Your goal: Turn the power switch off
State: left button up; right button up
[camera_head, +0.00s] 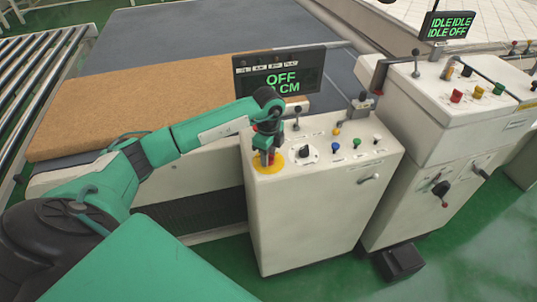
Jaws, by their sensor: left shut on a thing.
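The white control cabinet (315,215) stands in the middle with a sloped panel of knobs and buttons on top. My left arm reaches in from the left, and my left gripper (266,157) points down at the panel's left end. It is shut on a red control at the yellow disc (268,167); the gripper hides most of that control. A black knob on a white round plate (304,152) sits just right of it. The display (279,73) above the panel reads "OFF" and "CM" in green. Which control is the power switch cannot be told. My right gripper is not in view.
Blue, yellow, green and white buttons (336,131) fill the panel's right side. A second white cabinet (437,115) with levers and a display (447,27) stands at the right. Green floor (340,287) is open in front.

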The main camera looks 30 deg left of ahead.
pick_arm(q)
jog(key=shift+w+r, duration=0.1)
jog(key=shift+r, duration=0.05)
jog(key=o, duration=1)
notch_tip(320, 180, up, 14)
jog(key=b, duration=0.3)
